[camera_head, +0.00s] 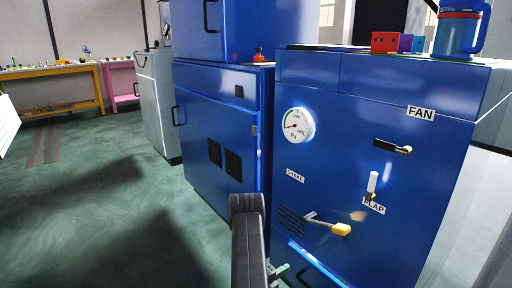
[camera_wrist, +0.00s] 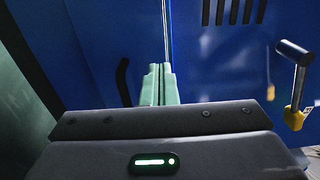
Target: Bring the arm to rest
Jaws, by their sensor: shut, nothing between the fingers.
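My gripper (camera_wrist: 157,84) shows in the wrist view with its two pale green fingers pressed together and nothing between them. It points at the front of a blue cabinet (camera_wrist: 220,70), close to a vertical seam. In the head view my dark arm reaches in from the bottom centre, and a bit of my gripper (camera_head: 279,271) shows low beside the blue cabinet with the gauge (camera_head: 400,190). Most of the gripper is hidden behind the arm there. I cannot tell whether the fingers touch the cabinet.
The cabinet front carries a gauge (camera_head: 298,125), a FAN lever (camera_head: 393,147), a FLAP lever (camera_head: 372,185) and a yellow-tipped SHAKE lever (camera_head: 340,229). A yellow-ended lever (camera_wrist: 295,115) sticks out right of my fingers. Green floor (camera_head: 90,200) is open at left.

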